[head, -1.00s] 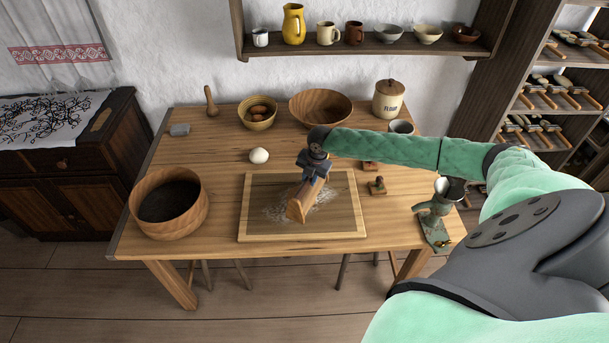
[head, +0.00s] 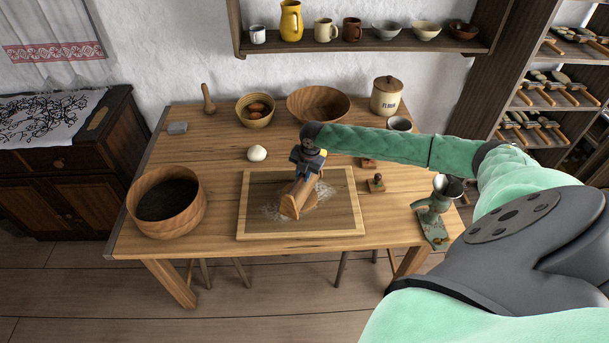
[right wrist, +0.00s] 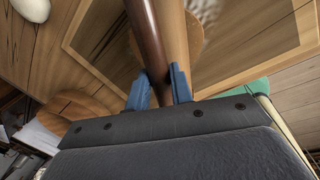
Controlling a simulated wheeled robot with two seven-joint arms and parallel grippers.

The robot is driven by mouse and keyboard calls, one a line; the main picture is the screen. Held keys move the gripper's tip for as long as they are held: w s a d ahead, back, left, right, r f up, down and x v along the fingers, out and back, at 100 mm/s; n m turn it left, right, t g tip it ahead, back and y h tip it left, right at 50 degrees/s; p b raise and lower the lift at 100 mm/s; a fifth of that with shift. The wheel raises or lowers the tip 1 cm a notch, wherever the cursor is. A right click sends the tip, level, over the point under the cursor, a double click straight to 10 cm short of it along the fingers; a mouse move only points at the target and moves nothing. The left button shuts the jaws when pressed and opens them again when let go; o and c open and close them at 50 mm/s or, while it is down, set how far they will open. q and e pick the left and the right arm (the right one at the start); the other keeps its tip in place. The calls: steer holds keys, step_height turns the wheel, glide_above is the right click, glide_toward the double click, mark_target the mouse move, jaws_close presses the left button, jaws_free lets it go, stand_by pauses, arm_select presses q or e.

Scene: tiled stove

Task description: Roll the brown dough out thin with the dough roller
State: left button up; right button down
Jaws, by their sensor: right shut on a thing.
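The dough roller (head: 295,198) is a wooden cylinder held in my right gripper (head: 304,170). It lies low over the board, pointing toward the front edge. The brown dough (head: 312,201) is a flat tan patch under and to the right of the roller, partly hidden by it. Whether the roller touches it I cannot tell. In the right wrist view, the blue fingers of my right gripper (right wrist: 160,88) are shut on the roller (right wrist: 174,35), with the rounded edge of the dough (right wrist: 196,42) beside it. My left gripper is not in view.
The framed board (head: 345,233) carries white flour. A white ball (head: 257,153) sits behind it, a large wooden bowl (head: 190,212) to its left. A stamp (head: 377,184) and a metal grinder (head: 436,212) stand to the right. Bowls and a flour jar (head: 386,97) line the back.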

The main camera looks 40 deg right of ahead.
step_height(320, 180, up, 2)
steer(key=shift+r, duration=2.55)
steer(key=shift+f, duration=0.2)
steer(key=shift+w+a+f+b, duration=0.15)
steer(key=shift+f+b, duration=0.25)
steer(key=shift+f, duration=0.7)
steer(key=shift+w+a+f+b, duration=0.1)
steer(key=shift+w+f+b, duration=0.25)
steer(key=shift+f, duration=0.7)
steer(key=shift+w+a+f+b, duration=0.15)
steer(key=shift+f+b, duration=0.3)
steer(key=shift+f, duration=0.65)
steer(key=shift+f, duration=0.6)
steer(key=shift+s, duration=0.1)
